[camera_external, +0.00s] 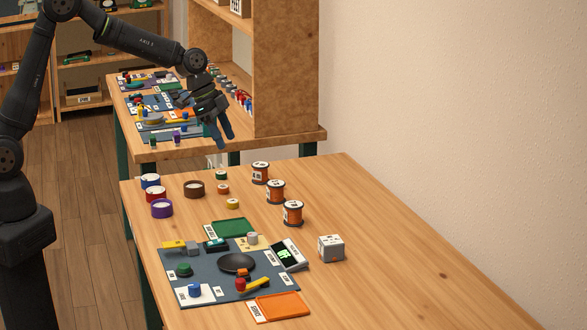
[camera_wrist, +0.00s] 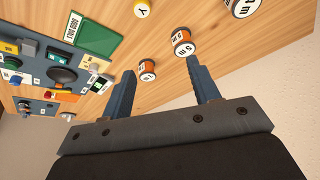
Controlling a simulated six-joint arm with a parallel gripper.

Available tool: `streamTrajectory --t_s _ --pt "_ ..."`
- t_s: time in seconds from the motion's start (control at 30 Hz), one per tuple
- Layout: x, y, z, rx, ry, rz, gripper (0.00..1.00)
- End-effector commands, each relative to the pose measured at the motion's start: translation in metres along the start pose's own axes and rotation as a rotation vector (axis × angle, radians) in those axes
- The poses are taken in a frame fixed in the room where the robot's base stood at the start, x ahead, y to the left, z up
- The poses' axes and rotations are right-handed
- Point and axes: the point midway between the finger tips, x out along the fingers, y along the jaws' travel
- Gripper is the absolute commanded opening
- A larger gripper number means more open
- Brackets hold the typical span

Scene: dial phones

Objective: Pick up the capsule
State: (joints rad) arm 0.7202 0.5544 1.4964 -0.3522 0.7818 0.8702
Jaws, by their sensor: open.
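No part is clearly marked as the capsule. A small grey cylinder (camera_external: 252,238) on a yellow card at the back of the blue-grey mat (camera_external: 215,287) may be it; I cannot tell for sure. In the wrist view it seems to show as a small pale shape (camera_wrist: 95,67) left of the fingers. My gripper (camera_external: 224,142) is open and empty, raised in the air behind the mat, with its fingers pointing down. In the wrist view its two fingers (camera_wrist: 158,66) stand apart with an orange-and-black spool seen between them.
Orange-and-black spools (camera_external: 275,191) stand right of several small round containers (camera_external: 193,189). A green tray (camera_external: 232,228), an orange tray (camera_external: 282,307), a black dish (camera_external: 236,262), a handheld meter (camera_external: 289,254) and a grey cube (camera_external: 331,248) crowd the front. The table's right side is clear.

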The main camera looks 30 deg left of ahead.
Motion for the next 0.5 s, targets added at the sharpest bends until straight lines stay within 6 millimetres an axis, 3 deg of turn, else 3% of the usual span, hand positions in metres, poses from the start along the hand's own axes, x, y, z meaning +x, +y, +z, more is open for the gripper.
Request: streamTrajectory --t_s 0.1,0.27,0.5 --pt "-0.015 0.012 0.032 -0.002 -0.015 0.002 0.56" --pt "-0.02 0.02 0.05 -0.001 -0.024 0.005 0.56" --pt "0.018 0.021 0.052 -0.002 -0.028 0.009 0.56"
